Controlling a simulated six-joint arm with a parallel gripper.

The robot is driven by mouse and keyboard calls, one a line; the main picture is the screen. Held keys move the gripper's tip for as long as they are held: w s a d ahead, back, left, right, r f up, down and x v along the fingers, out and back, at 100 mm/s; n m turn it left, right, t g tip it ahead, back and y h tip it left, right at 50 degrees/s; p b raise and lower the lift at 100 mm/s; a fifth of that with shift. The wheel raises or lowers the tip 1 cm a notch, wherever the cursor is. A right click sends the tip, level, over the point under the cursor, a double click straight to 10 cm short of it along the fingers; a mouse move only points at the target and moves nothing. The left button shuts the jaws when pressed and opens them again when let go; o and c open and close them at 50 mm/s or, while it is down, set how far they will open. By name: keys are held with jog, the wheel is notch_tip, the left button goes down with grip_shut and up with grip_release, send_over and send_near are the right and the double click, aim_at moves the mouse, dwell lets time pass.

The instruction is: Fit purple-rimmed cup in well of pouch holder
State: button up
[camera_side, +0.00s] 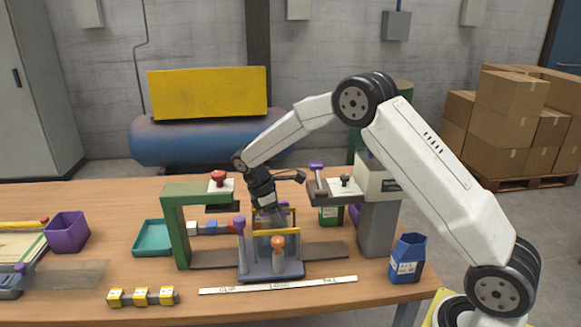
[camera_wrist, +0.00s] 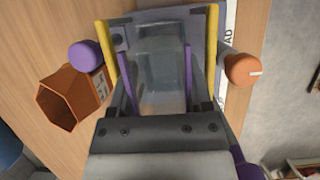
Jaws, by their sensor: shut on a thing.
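The pouch holder (camera_side: 272,270) is a grey base with posts and yellow rails, standing on the table in the filler frame. In the wrist view its yellow rails (camera_wrist: 211,50) run along both sides of the well. The purple-rimmed cup (camera_wrist: 160,82) looks clear, with purple strips along two sides, and lies between the rails. My gripper (camera_side: 267,208) points down over the holder and is shut on the cup; its dark body (camera_wrist: 160,130) fills the bottom of the wrist view. The cup is mostly hidden in the side view, and I cannot tell how deep it sits.
A purple knob (camera_wrist: 85,54) and an orange knob (camera_wrist: 243,69) flank the holder. An orange container (camera_wrist: 72,98) stands close by. The green frame (camera_side: 178,235) and grey column (camera_side: 377,228) stand either side. A blue container (camera_side: 407,258) is at right, a teal tray (camera_side: 150,250) at left.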

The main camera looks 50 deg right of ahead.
jog(key=shift+f, duration=1.9)
jog(key=o, duration=1.3)
jog(key=shift+r, duration=0.1)
jog(key=shift+v, duration=3.85)
jog(key=s+a+m+t+y, duration=0.1)
jog(key=s+a+m+t, duration=0.1)
jog(key=s, duration=0.5)
jog(key=s+a+m+t+y, duration=0.1)
jog(key=s+m, duration=0.3)
jog(key=s, duration=0.4)
jog(key=s+a+m+t+y, duration=0.1)
jog(key=s+a+m+t, duration=0.1)
jog(key=s, duration=0.5)
jog(key=shift+s+a+f+m+t, duration=0.3)
jog(key=shift+a+f+m+t, duration=0.1)
jog(key=shift+a+m, duration=0.15)
